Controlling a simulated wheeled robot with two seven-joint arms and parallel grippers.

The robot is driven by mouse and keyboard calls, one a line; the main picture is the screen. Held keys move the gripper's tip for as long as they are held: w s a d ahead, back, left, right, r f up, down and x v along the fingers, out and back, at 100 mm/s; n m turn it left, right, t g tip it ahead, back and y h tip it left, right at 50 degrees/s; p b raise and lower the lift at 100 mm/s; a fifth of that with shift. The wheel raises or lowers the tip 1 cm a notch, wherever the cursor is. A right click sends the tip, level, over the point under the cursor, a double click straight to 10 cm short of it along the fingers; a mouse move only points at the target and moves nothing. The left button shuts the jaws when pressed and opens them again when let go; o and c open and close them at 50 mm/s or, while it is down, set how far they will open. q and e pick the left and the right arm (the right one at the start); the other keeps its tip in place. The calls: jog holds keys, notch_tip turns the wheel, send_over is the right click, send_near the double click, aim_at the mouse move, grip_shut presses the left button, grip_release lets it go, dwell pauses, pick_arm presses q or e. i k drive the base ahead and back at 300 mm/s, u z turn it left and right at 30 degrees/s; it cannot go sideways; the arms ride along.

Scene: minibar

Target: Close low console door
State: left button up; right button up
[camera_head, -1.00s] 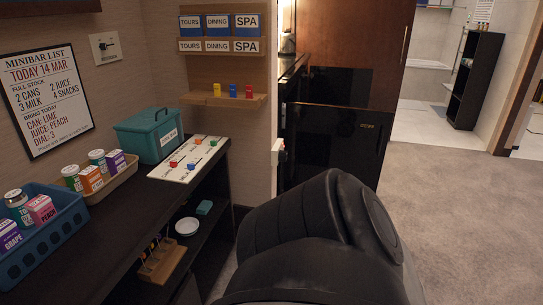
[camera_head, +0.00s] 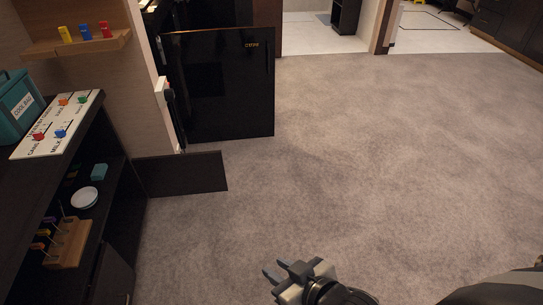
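The low console (camera_head: 60,185) runs along the left, with a dark top and open shelves below. A low, dark door panel (camera_head: 182,173) stands out to the right from the console's far end, over the carpet, so it looks open. Another dark panel (camera_head: 115,275) shows at the console's near lower end; I cannot tell whether it is a door. My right gripper (camera_head: 272,266) is at the bottom middle, over the carpet, with its fingers apart and empty. It is well clear of the door panel. My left gripper is not in view.
A black minibar door (camera_head: 222,85) stands beyond the low panel. On the console are a teal cool bag (camera_head: 18,108) and a white board with colored pegs (camera_head: 58,125). A wooden rack (camera_head: 65,243) and a white dish (camera_head: 84,198) are on the shelves. Carpet (camera_head: 380,160) is clear at right.

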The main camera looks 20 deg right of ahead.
aim_at(197, 173)
jog(key=z, duration=1.35)
jog(key=i, duration=4.9)
jog(key=u, duration=4.4)
jog(key=i, duration=0.5)
jog(key=u, duration=0.4)
jog(key=k, duration=0.55)
jog(key=u, duration=0.95)
jog(key=i, duration=1.1)
jog(key=z, duration=0.3)
